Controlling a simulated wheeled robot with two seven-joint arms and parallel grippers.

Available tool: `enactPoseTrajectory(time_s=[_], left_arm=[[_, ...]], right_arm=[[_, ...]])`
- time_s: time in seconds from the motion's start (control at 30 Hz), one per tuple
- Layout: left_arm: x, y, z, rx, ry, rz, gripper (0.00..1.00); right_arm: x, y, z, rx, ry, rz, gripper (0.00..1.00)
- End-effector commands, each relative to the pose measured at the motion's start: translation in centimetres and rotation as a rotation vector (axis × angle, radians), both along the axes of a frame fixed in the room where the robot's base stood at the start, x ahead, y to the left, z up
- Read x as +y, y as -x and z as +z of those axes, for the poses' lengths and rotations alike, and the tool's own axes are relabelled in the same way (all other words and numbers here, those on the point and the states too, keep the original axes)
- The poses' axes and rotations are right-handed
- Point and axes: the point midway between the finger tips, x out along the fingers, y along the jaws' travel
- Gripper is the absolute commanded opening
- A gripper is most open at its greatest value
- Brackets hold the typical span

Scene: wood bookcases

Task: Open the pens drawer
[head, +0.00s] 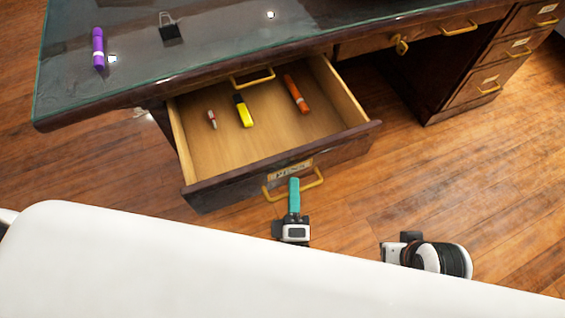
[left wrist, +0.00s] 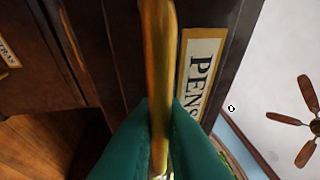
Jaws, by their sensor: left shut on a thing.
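The pens drawer (head: 273,172) is pulled out from the left side of the desk in the head view. Inside lie a small red-and-white pen (head: 212,119), a yellow marker (head: 243,111) and an orange marker (head: 296,94). Its front bears a label that reads PENS in the left wrist view (left wrist: 199,75). My left gripper (head: 294,190) is at the drawer's brass handle (head: 311,184). In the left wrist view its teal fingers are shut around the handle bar (left wrist: 158,70). My right gripper cannot be made out; a white and black arm part shows at the lower right.
The glass-topped desk (head: 220,45) holds a purple marker (head: 98,48) and a black binder clip (head: 170,28). More closed drawers with brass handles (head: 489,88) are at the right. Wood floor (head: 400,175) is clear in front of the desk.

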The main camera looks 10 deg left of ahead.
Motion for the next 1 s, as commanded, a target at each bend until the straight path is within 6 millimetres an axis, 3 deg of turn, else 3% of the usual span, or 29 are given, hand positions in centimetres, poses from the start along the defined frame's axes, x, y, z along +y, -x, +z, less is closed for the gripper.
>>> enactPoseTrajectory(time_s=[0.1, 0.3, 0.8, 0.83, 0.9, 1.0], left_arm=[[-1.1, 1.7, -0.2, 0.004, 0.001, -0.001, 0.00], [-2.2, 3.2, -0.1, 0.003, 0.000, -0.001, 0.00], [-2.5, 3.7, -0.1, 0.002, -0.001, -0.001, 0.00], [-2.5, 3.7, -0.1, 0.002, -0.001, -0.001, 0.13], [-2.5, 3.7, -0.1, 0.001, -0.001, -0.001, 0.24], [-2.5, 3.7, -0.1, 0.001, -0.001, -0.001, 0.31]], right_arm=[[0.0, 0.0, 0.1, 0.000, 0.000, 0.000, 0.36], [0.0, 0.2, 0.3, 0.004, 0.001, 0.000, 0.36], [0.0, 0.5, 0.6, 0.002, 0.001, 0.002, 0.36], [-0.1, 0.5, 0.6, 0.002, 0.001, 0.002, 0.36], [-0.1, 0.5, 0.5, 0.003, 0.002, 0.002, 0.36], [-0.1, 0.5, 0.5, 0.005, 0.003, 0.002, 0.36]])
